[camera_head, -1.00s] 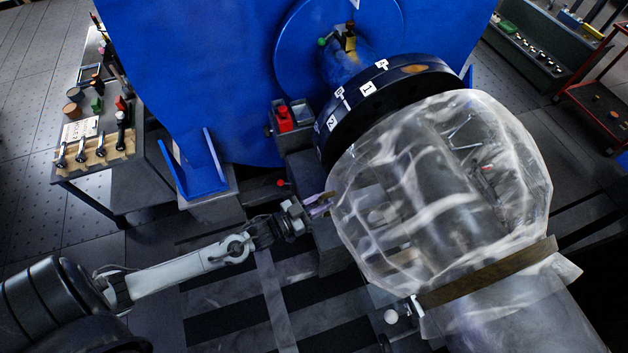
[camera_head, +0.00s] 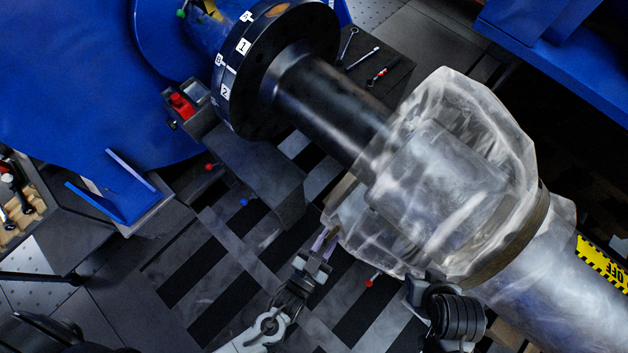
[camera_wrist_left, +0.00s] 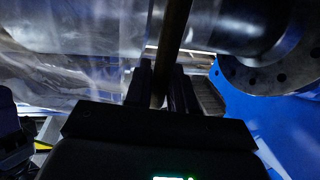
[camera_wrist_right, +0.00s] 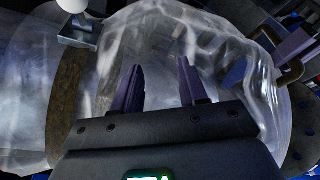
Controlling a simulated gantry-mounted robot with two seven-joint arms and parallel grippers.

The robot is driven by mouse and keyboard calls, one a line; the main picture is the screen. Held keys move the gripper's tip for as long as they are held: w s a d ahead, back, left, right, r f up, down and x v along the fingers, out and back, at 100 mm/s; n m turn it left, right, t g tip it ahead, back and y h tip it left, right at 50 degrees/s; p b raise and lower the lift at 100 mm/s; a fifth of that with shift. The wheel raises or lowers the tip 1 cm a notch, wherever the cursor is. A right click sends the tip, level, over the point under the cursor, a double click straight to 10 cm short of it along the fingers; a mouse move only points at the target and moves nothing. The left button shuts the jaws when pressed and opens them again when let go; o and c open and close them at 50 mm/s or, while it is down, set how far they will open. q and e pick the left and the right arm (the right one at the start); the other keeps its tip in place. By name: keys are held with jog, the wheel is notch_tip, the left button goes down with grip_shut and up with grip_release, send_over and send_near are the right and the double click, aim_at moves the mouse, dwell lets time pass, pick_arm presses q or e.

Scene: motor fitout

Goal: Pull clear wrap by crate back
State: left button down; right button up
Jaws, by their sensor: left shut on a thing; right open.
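The clear wrap (camera_head: 465,180) covers the thick end of the horizontal machine part. Its front edge stands around the bare black shaft (camera_head: 325,100), and its rear lies at a brown band (camera_head: 515,245). My left gripper (camera_head: 325,240) is at the wrap's front lower edge. In the left wrist view its fingers (camera_wrist_left: 160,85) are shut on a brown strip at the wrap's edge (camera_wrist_left: 175,35). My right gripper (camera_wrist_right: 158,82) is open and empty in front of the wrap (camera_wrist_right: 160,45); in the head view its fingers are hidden. I cannot make out a crate.
The black numbered flange (camera_head: 240,75) and blue machine housing (camera_head: 70,80) stand at the left. A grey block (camera_head: 255,165) sits below the shaft. Tools lie on a dark surface (camera_head: 375,70) behind the shaft. Striped floor (camera_head: 215,260) shows below.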

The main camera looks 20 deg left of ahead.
pick_arm(q)
jog(key=shift+s+d, duration=0.25)
jog(key=shift+d, duration=0.25)
jog(key=shift+s+d, duration=0.2)
jog(key=shift+d, duration=0.25)
jog(key=c, duration=1.1)
grip_release()
jog(key=shift+s, duration=0.1)
jog(key=b+v, duration=0.1)
jog(key=v, duration=0.9)
jog(key=shift+s+b, duration=0.3)
jog(key=shift+a, duration=0.1)
